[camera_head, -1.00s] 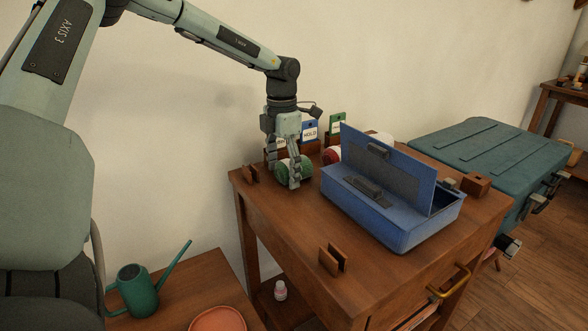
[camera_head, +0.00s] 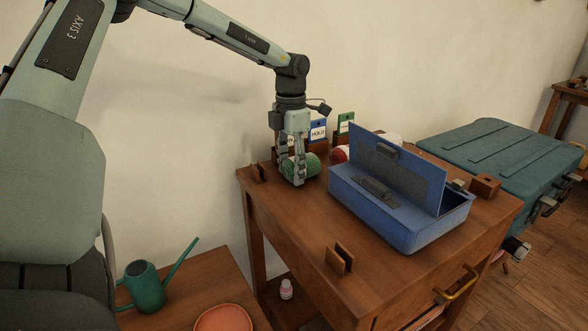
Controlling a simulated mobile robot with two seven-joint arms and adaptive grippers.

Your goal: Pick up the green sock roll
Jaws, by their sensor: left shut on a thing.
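The green sock roll (camera_head: 313,165) is near the back left of the wooden table. My left gripper (camera_head: 291,172) comes down from above, with its fingers on either side of the roll, shut on it. The fingers hide part of the roll. Whether the roll touches the table is hard to tell. My right gripper is not in view.
An open blue toolbox (camera_head: 390,225) stands to the right on the table (camera_head: 290,205). A red roll (camera_head: 340,154) and upright cards (camera_head: 317,130) are behind. Wooden holders (camera_head: 339,260) stand near the edges. A teal suitcase (camera_head: 490,155) is beyond. A watering can (camera_head: 147,287) is lower left.

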